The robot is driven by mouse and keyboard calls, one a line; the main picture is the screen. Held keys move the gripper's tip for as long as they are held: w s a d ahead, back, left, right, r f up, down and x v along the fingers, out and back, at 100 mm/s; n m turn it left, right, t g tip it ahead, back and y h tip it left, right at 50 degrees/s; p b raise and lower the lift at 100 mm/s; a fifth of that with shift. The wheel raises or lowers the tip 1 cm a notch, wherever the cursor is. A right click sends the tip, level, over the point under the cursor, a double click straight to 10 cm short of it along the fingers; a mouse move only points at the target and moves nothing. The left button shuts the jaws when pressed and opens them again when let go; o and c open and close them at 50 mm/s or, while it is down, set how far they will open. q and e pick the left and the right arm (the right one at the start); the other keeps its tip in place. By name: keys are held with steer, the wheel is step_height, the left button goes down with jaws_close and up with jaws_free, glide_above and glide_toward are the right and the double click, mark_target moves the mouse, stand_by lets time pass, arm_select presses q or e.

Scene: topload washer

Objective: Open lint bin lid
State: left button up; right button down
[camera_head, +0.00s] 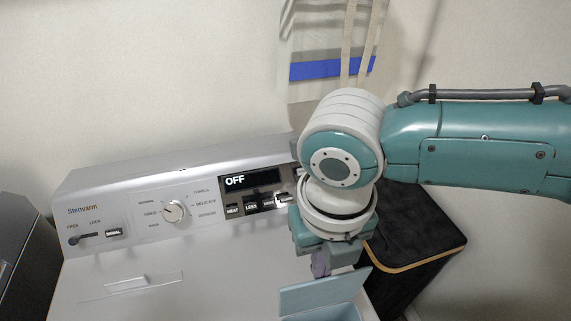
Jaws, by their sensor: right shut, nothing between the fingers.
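My right arm comes in from the right, and my right gripper (320,264) points down over the right part of the washer top. It is shut and empty, with its lower part close to a light blue lid panel (324,291). The panel stands tilted up, with a light blue bin edge (338,313) below it at the bottom of the picture. The gripper is just behind the panel; I cannot tell whether they touch. The bin's lower part is cut off by the frame. My left gripper is not in view.
The washer's control panel (140,197) runs along the back, with a dial (174,212) and a display (251,181) reading OFF. A dark, wood-rimmed box (424,232) stands right of the washer. A grey object (22,250) is at far left. The washer top's left part is clear.

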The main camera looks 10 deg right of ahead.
steer(key=shift+w, duration=0.1)
steer(key=w+b, duration=0.3)
steer(key=w, duration=0.1)
steer(key=shift+f+b, duration=0.35)
steer(key=shift+b, duration=0.05)
steer(key=shift+s, duration=0.1)
